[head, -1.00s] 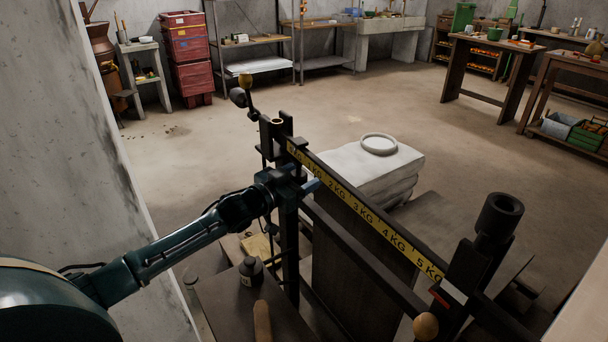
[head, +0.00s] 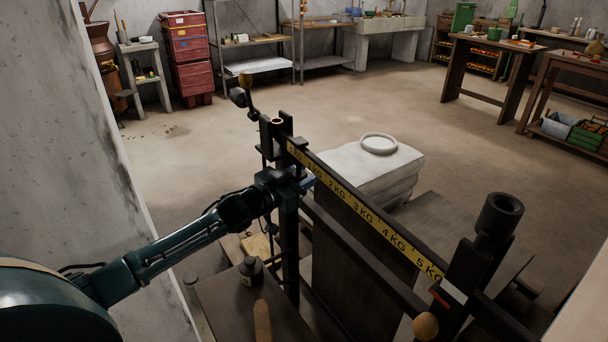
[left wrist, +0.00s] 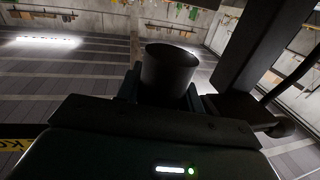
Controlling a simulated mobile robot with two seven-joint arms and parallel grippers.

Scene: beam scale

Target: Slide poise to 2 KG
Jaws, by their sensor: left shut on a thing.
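The beam scale's dark beam runs from upper left to lower right in the head view, with a yellow KG strip (head: 366,213) on its side. The 2 KG mark (head: 337,190) is in plain view. My left gripper (head: 305,183) is at the beam's left end, just below the low marks. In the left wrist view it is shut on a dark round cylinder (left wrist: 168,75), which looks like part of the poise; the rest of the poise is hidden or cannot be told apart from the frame. My right gripper is not in view.
The scale's dark upright post (head: 290,250) stands close to my left gripper. A dark cylinder (head: 500,215) stands at the beam's right end. A small dark weight (head: 251,270) is on the platform below. White sacks (head: 372,172) lie behind the beam.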

